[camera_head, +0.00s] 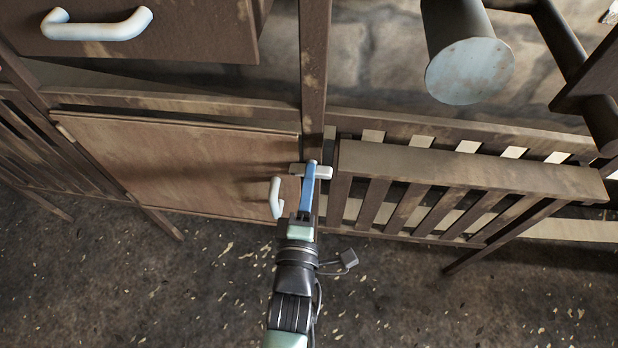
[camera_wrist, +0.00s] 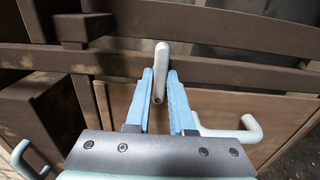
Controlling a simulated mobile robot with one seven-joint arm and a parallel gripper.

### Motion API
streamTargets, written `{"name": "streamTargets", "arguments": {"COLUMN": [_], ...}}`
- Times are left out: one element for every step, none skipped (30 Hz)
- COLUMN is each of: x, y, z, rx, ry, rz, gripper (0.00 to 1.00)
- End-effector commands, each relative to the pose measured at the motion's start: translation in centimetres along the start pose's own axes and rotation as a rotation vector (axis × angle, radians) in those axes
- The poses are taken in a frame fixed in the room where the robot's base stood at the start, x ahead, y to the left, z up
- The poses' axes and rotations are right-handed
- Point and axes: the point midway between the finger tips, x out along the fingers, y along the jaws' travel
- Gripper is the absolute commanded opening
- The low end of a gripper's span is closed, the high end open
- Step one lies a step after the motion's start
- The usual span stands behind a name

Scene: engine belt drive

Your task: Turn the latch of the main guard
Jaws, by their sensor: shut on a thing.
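The main guard appears to be the brown flat panel (camera_head: 185,160) with a pale handle (camera_head: 276,198) near its right edge. The latch (camera_head: 324,172) is a short pale grey bar at the post beside the panel's right edge, lying roughly level in the head view. My gripper (camera_head: 309,172) reaches up to it from below, its blue fingers partly covering the latch. In the wrist view the latch (camera_wrist: 161,62) stands between the two blue fingertips of my gripper (camera_wrist: 160,82), which are shut on it. The handle also shows in the wrist view (camera_wrist: 235,131), right of the fingers.
A slatted brown rack (camera_head: 450,170) stands right of the latch. A drawer (camera_head: 140,35) with a pale handle is at upper left. A thick grey cylinder (camera_head: 468,65) juts out at upper right. The speckled floor (camera_head: 420,300) in front is clear.

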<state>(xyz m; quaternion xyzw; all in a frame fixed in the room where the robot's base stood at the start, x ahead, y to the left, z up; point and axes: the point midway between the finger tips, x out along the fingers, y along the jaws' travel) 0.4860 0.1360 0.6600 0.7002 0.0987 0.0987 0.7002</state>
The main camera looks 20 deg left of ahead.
Motion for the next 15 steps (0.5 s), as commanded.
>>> {"name": "streamTargets", "arguments": {"x": [-0.02, -0.02, -0.02, -0.02, -0.02, -0.02, -0.02, -0.02, -0.02, -0.02, -0.02, -0.02, -0.02, -0.02, -0.02], "y": [-0.02, -0.02, -0.01, -0.01, -0.01, 0.00, 0.01, 0.02, 0.04, 0.05, 0.07, 0.09, 0.10, 0.11, 0.11], "z": [-0.01, 0.00, 0.00, 0.00, 0.00, -0.01, -0.01, -0.01, -0.01, -0.01, -0.01, -0.01, -0.01, -0.01, -0.02], "rx": [0.000, 0.000, 0.001, 0.003, 0.005, 0.009, 0.014, 0.021, 0.032, 0.042, 0.054, 0.073, 0.088, 0.106, 0.132], "ry": [0.000, 0.000, 0.000, 0.000, 0.000, 0.000, 0.000, 0.000, 0.000, 0.000, 0.000, 0.000, 0.000, 0.000, 0.000], "rz": [0.000, 0.000, 0.000, 0.000, 0.000, 0.000, 0.000, 0.000, 0.000, 0.000, 0.000, 0.000, 0.000, 0.000, 0.000], "gripper": [0.00, 0.00, 0.00, 0.00, 0.00, 0.00, 0.00, 0.00, 0.00, 0.00, 0.00, 0.00, 0.00, 0.00, 0.00]}}
